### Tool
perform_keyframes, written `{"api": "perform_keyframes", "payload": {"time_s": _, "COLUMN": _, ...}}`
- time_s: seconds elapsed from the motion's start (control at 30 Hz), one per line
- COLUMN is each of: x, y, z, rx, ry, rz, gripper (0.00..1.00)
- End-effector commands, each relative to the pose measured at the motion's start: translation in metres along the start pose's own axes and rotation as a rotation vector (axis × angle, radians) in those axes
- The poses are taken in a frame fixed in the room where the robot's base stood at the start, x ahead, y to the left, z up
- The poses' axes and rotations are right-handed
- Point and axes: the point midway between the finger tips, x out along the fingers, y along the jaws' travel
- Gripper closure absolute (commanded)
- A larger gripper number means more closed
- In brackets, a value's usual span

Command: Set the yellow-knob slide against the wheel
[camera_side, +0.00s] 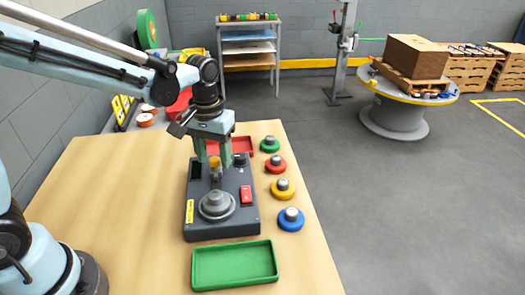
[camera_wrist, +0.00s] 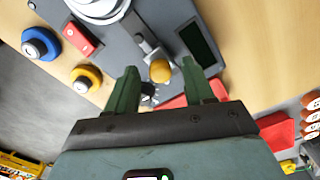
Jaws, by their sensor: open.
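The yellow knob (camera_side: 214,162) of the slide stands on the dark grey device (camera_side: 190,226), behind the wheel (camera_side: 216,204), with a gap between knob and wheel. In the wrist view the yellow knob (camera_wrist: 160,71) sits at the end of a metal slide piece (camera_wrist: 148,44) that reaches toward the pale wheel (camera_wrist: 100,8), which is cut off by the top edge. Whether that piece touches the wheel is unclear. My gripper (camera_side: 213,152) is above the knob, pointing down. In the wrist view its fingertips (camera_wrist: 159,66) are apart, one on each side of the knob.
The device also carries a red switch (camera_side: 246,194) and a dark screen (camera_wrist: 199,44). Green, red, yellow (camera_side: 282,188) and blue (camera_side: 290,218) round pieces line its right side. A green tray (camera_side: 235,264) lies in front, a red tray (camera_side: 242,145) behind. The table's left is clear.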

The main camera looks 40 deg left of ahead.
Motion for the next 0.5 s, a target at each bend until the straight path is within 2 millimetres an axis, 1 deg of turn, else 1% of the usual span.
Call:
{"api": "perform_keyframes", "payload": {"time_s": 0.03, "x": -0.0001, "y": 0.0, "z": 0.0, "rx": 0.0, "ry": 0.0, "rz": 0.0, "gripper": 0.49}}
{"api": "perform_keyframes", "payload": {"time_s": 0.37, "x": -0.0004, "y": 0.0, "z": 0.0, "rx": 0.0, "ry": 0.0, "rz": 0.0, "gripper": 0.99}}
{"api": "perform_keyframes", "payload": {"time_s": 0.5, "x": -0.0004, "y": 0.0, "z": 0.0, "rx": 0.0, "ry": 0.0, "rz": 0.0, "gripper": 1.0}}
